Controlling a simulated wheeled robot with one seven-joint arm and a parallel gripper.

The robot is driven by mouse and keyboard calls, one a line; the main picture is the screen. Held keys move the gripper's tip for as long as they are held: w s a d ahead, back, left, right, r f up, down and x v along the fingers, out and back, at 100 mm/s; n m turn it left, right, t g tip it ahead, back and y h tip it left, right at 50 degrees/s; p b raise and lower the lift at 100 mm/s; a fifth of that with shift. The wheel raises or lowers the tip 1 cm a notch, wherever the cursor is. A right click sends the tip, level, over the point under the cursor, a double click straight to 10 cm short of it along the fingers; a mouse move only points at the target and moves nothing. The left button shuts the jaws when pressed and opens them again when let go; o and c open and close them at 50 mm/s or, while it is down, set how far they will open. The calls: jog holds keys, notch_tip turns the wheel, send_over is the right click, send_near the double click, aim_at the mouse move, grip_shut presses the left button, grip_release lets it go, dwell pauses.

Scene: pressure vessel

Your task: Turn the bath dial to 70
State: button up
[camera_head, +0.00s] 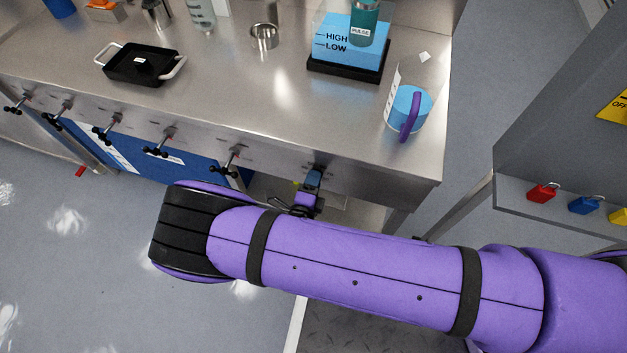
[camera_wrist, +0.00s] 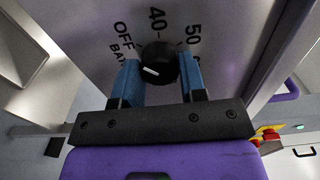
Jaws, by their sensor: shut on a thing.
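The bath dial (camera_wrist: 159,62) is a round black knob with a white mark, on the grey front panel in the wrist view. Printed labels OFF, BATH, 40 and 50 show around it; no 70 is visible. The white mark lies on the lower left of the knob face; I cannot tell which label it points to. My gripper (camera_wrist: 160,82) is shut on the dial, with a blue fingertip on each side. In the head view my gripper (camera_head: 312,183) is at the bench's front face, and the dial is hidden there.
The steel bench (camera_head: 240,110) carries a black tray (camera_head: 143,65), a blue bath marked HIGH and LOW (camera_head: 343,52) holding a PULSE bottle (camera_head: 363,20), and a jug with a purple handle (camera_head: 409,108). Several valve taps (camera_head: 232,157) stick out along its front.

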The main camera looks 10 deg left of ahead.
jog(key=n, duration=2.9)
jog(key=shift+f+n, duration=0.1)
jog(key=shift+n, duration=0.2)
dwell(1.0)
dwell(0.5)
jog(key=o, duration=0.9)
